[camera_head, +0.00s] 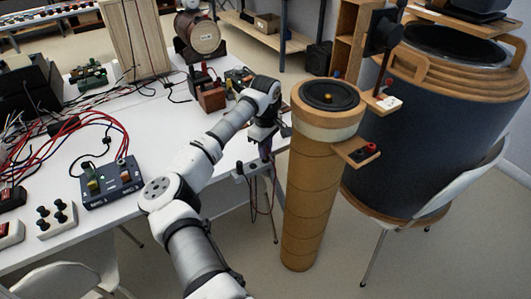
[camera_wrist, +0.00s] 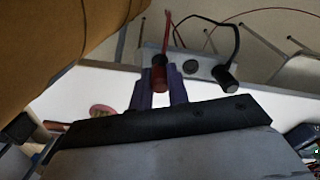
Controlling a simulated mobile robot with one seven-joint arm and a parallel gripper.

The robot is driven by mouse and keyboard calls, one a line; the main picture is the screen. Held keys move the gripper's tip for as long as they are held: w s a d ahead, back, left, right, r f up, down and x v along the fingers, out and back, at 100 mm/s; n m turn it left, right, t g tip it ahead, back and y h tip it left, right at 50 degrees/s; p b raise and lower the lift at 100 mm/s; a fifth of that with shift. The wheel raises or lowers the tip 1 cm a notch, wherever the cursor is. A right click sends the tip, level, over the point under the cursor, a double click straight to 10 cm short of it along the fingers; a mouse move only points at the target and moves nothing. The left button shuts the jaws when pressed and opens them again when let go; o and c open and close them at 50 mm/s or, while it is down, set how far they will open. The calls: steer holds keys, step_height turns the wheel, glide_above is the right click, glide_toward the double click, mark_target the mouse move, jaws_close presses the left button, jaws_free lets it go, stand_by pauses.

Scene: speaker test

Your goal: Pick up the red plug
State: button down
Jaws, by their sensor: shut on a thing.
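The red plug (camera_wrist: 159,76) shows in the wrist view between the two purple fingers of my gripper (camera_wrist: 158,96), which is shut on it. A red lead runs up from the plug. The plug is in front of a grey terminal block (camera_wrist: 197,68); I cannot tell whether it still sits in a socket. A black plug (camera_wrist: 228,76) with a black lead is on the right part of the block, beside a dark round socket. In the head view my gripper (camera_head: 265,150) points down at the white table's right edge, over the grey block (camera_head: 250,169); the red plug is not clear there.
A tall brown cylinder (camera_head: 310,190) with a speaker on top stands close to the right of my gripper. A large dark drum (camera_head: 430,130) and a white chair (camera_head: 460,182) are farther right. The white table (camera_head: 150,135) carries a blue switch box (camera_head: 110,184) and several cables.

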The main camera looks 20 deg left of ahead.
step_height(320, 180, up, 18)
steer(key=b, duration=0.2)
steer(key=shift+r, duration=0.2)
steer(key=shift+f, duration=0.25)
